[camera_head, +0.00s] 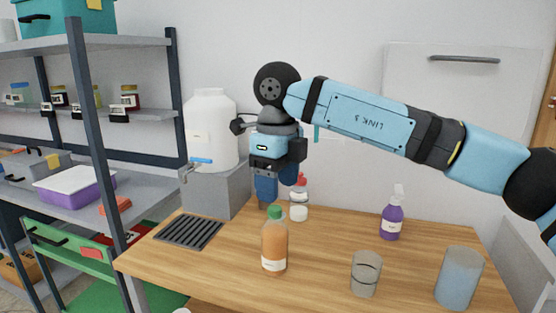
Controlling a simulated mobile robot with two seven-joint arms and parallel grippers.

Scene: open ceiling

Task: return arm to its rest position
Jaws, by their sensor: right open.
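My right arm comes in from the right edge, and its blue link reaches across above the wooden table (330,255). My right gripper (266,200) points down over the back left part of the table, behind an orange bottle with a green cap (274,247). Its fingertips are partly hidden by that bottle's cap, and nothing shows held between them. The gripper is open. A white bottle with a red cap (299,212) stands just right of the gripper. My left gripper is not in view.
A purple spray bottle (392,218), a clear glass (366,273) and a blue-grey tumbler (459,277) stand on the right half. A white dispenser (210,128) sits on a grey block at left, by a dark drain grate (189,232). Shelves (100,42) stand further left.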

